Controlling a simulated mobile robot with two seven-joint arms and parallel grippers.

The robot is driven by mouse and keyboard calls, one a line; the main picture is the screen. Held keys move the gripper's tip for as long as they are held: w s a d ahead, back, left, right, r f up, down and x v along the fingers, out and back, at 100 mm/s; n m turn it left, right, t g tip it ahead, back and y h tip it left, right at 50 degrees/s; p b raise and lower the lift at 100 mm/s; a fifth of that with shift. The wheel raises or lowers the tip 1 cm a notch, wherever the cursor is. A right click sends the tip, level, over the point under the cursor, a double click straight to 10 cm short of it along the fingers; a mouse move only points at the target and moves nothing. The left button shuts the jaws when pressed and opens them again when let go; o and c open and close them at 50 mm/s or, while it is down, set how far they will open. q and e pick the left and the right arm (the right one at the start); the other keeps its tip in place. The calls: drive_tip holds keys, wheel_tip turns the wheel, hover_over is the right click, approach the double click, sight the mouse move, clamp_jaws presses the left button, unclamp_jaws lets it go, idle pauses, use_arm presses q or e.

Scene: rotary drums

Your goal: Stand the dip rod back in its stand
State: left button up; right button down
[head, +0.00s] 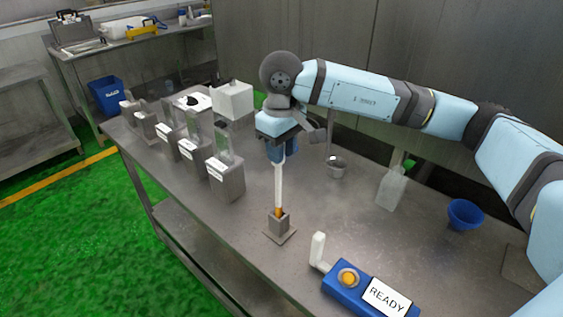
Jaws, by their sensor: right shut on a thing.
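The dip rod (279,186) is a slim white rod with an orange-brown lower end, held upright. My right gripper (283,150) is shut on its upper end, above the stand. The stand (278,227) is a small grey metal socket on a square base plate on the table. The rod's orange-brown end meets the top of the socket in the picture. I cannot tell how deep it sits inside. The jaws hide the rod's top. My left gripper is not in view.
A blue box with a READY sign (386,297) stands at the steel table's (235,232) front. Several grey holders (226,178) line the left side. A blue bowl (465,214), a small metal cup (337,167) and a grey block (391,188) are to the right.

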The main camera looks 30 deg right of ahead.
wheel_tip(320, 180, down, 4)
drive_tip(key=shift+f, duration=0.25)
drive_tip(key=c, duration=0.8)
unclamp_jaws()
drive_tip(key=shift+r, duration=0.1)
drive_tip(key=shift+c, duration=0.2)
drive_tip(key=shift+r, duration=0.15)
drive_tip(key=shift+r+p, duration=0.25)
drive_tip(key=shift+p, duration=0.05)
wheel_tip(320, 180, up, 11)
drive_tip(key=shift+r+b, duration=0.1)
drive_tip(key=shift+b, duration=0.75)
drive_tip(key=shift+r, duration=0.2)
